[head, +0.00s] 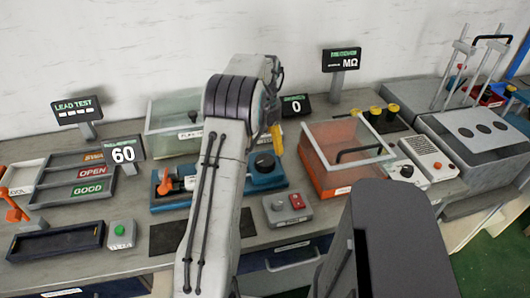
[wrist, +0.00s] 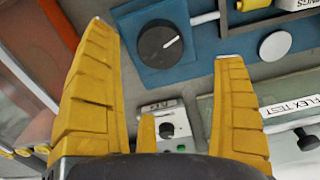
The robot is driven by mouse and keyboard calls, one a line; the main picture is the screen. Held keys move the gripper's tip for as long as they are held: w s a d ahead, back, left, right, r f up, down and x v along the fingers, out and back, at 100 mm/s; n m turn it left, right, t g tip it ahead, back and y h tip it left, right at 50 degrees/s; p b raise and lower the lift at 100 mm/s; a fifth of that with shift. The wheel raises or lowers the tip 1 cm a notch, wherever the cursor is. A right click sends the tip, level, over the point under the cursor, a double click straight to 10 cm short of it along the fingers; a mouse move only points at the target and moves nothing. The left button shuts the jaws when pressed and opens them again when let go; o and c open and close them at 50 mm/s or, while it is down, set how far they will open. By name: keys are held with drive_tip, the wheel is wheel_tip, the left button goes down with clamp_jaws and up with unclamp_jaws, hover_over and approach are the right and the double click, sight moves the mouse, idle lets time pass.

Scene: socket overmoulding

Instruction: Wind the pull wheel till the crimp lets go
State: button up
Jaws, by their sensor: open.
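The pull wheel (head: 264,162) is a dark round knob on the right end of a blue bench fixture (head: 160,206). In the wrist view the wheel (wrist: 158,48) sits on a blue plate with a white pointer line towards its upper right. My gripper (head: 276,138) hangs above the wheel in the head view, partly hidden by my arm. In the wrist view my gripper (wrist: 166,40) has its yellow fingers spread wide and empty, the wheel showing between the tips. An orange-and-white clamp part (head: 165,183) shows at the fixture's left; I cannot make out the crimp.
A display reading 0 (head: 295,105) stands behind the fixture. An orange open-lidded box (head: 322,180) is close on the right, a clear-lidded box (head: 165,120) behind left. A grey switch box (head: 288,210) sits in front. OPEN and GOOD trays (head: 70,205) lie left.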

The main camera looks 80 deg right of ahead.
sight(265, 160)
drive_tip(key=shift+r, duration=1.8)
